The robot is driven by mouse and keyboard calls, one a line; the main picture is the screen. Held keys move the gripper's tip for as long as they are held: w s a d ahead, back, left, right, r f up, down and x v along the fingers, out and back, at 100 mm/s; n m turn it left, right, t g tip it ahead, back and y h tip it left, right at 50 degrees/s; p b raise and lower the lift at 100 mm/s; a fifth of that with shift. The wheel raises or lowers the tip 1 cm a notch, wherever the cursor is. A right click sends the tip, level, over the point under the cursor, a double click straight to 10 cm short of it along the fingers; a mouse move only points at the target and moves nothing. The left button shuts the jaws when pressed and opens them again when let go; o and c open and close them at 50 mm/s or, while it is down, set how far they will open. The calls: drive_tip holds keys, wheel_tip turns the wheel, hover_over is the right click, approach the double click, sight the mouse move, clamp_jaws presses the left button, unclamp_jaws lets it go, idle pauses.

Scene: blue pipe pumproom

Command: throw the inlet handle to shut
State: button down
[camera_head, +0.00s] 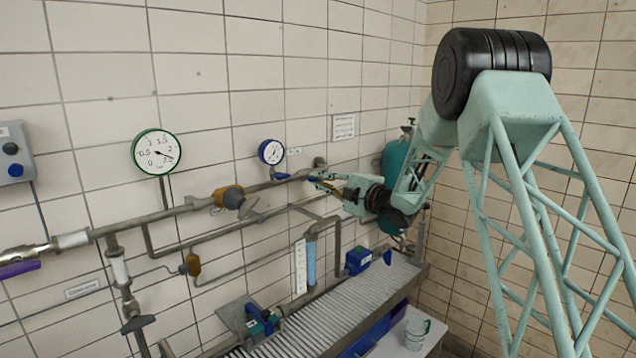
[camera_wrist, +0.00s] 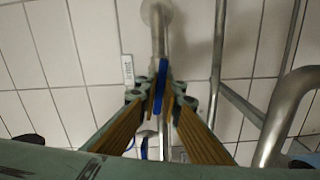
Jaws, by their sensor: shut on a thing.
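My gripper (camera_head: 325,183) is at the right end of the upper wall pipe, close to the wall, below and right of the blue-rimmed gauge (camera_head: 271,152). In the wrist view, my gripper (camera_wrist: 164,98) is shut on a narrow blue lever, which I take for the inlet handle (camera_wrist: 161,78). The lever stands nearly in line with the pipe (camera_wrist: 158,42) behind it. Its lower end is partly hidden by the fingers. In the head view my gripper hides most of it. A small label (camera_wrist: 127,69) is on the wall to the left; its text is too small to read.
A thick bent pipe (camera_wrist: 285,110) is close at the right. In the head view, an orange-brown valve (camera_head: 228,197) is left along the pipe, and a slatted bench (camera_head: 345,312) lies below.

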drive_tip(key=m, duration=0.4)
drive_tip(key=shift+b, duration=0.4)
drive_tip(key=m, duration=0.4)
drive_tip(key=shift+m+p, duration=0.3)
drive_tip(key=shift+m, duration=0.1)
drive_tip(key=m+p, duration=0.1)
drive_tip(key=m, duration=0.3)
drive_tip(key=shift+m+p, duration=0.75)
drive_tip(key=shift+m, duration=0.85)
drive_tip(key=c, duration=2.8)
unclamp_jaws()
drive_tip(key=shift+d, duration=0.1)
